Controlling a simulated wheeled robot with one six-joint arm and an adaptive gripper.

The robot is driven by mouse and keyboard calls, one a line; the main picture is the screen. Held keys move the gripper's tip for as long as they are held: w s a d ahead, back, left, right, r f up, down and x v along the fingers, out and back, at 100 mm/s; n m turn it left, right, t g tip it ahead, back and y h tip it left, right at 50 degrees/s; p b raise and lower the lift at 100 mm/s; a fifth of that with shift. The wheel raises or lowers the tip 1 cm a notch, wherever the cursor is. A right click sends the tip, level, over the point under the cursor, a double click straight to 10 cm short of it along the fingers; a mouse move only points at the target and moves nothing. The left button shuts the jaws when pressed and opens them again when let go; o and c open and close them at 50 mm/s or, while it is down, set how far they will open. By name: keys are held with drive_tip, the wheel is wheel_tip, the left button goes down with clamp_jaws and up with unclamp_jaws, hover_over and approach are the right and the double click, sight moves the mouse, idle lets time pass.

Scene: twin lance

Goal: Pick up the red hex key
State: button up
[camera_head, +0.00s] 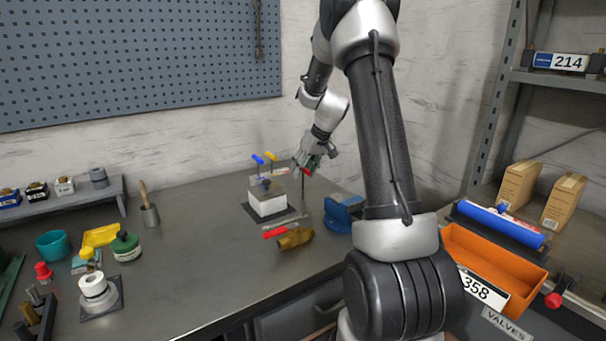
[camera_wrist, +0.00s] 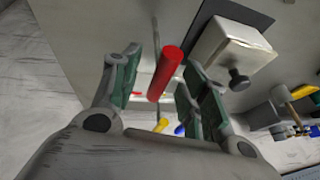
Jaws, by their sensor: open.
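The red hex key (camera_wrist: 166,74) shows its red handle in the wrist view, between the two green-padded fingers of my gripper (camera_wrist: 160,88). A gap shows on both sides of the handle, so the fingers do not appear closed on it. In the head view my gripper (camera_head: 312,162) is at the holder on the workbench, and a small part of the red handle (camera_head: 306,171) shows beside it. A blue hex key (camera_head: 258,159) and a yellow hex key (camera_head: 272,157) stand to the left.
A white block (camera_head: 268,206) sits on a dark mat close to the hex keys. A brass piece with a red-handled tool (camera_head: 294,238) and a blue object (camera_head: 343,212) lie in front. A pegboard wall stands behind.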

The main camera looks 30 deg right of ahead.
drive_tip(key=shift+w+a+f, duration=0.1)
drive_tip(key=shift+w+f, duration=0.1)
drive_tip(key=shift+f, duration=0.15)
clamp_jaws()
drive_tip(key=shift+r, duration=0.1)
wheel_tip(320, 180, up, 10)
drive_tip(key=shift+f, duration=0.1)
idle(0.3)
